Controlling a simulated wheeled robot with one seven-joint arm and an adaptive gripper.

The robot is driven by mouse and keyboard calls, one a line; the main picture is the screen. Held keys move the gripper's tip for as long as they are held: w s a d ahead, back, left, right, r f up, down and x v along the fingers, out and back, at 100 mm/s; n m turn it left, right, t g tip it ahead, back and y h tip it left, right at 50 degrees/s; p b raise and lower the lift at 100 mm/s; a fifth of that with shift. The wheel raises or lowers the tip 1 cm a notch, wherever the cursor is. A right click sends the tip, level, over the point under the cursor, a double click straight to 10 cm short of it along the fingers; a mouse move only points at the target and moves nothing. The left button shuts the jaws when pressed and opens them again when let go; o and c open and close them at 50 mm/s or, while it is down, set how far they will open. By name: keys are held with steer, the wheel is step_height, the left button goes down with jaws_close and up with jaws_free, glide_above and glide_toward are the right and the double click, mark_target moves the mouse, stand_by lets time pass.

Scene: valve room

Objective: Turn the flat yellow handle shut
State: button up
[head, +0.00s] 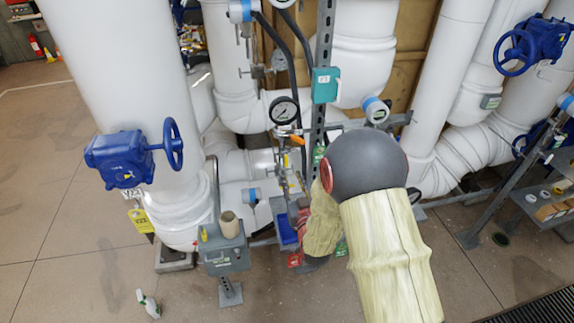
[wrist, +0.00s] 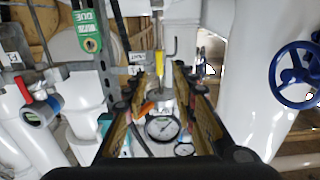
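The yellow handle (wrist: 159,82) shows in the wrist view as a narrow upright strip near the picture's middle, beyond a round gauge (wrist: 162,128). My gripper (wrist: 158,90) has its two fingers spread apart, with the handle showing in the gap between them. I see no finger closed on it, and cannot tell how deep the handle lies between the tips. In the head view my arm's dark joint and cream sleeve cover much of this spot, and the gripper is mostly hidden. An orange piece (head: 297,139) shows below the gauge there; I cannot tell whether it is the handle.
A grey upright strut (head: 322,60) with a teal box (head: 325,85) stands close to the valve. Blue handwheels sit at left (head: 172,145) and upper right (head: 516,53). A grey box (head: 225,248) stands at lower left. Thick white pipes crowd behind. Floor at left is mostly open.

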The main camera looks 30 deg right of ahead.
mark_target(287, 162)
steer(key=x, duration=0.7)
steer(key=shift+w+d+r+b, duration=0.1)
steer(key=shift+w+r+b, duration=0.2)
steer(key=shift+w, duration=0.1)
steer(key=c, duration=0.3)
steer(key=c, duration=0.4)
jaws_close()
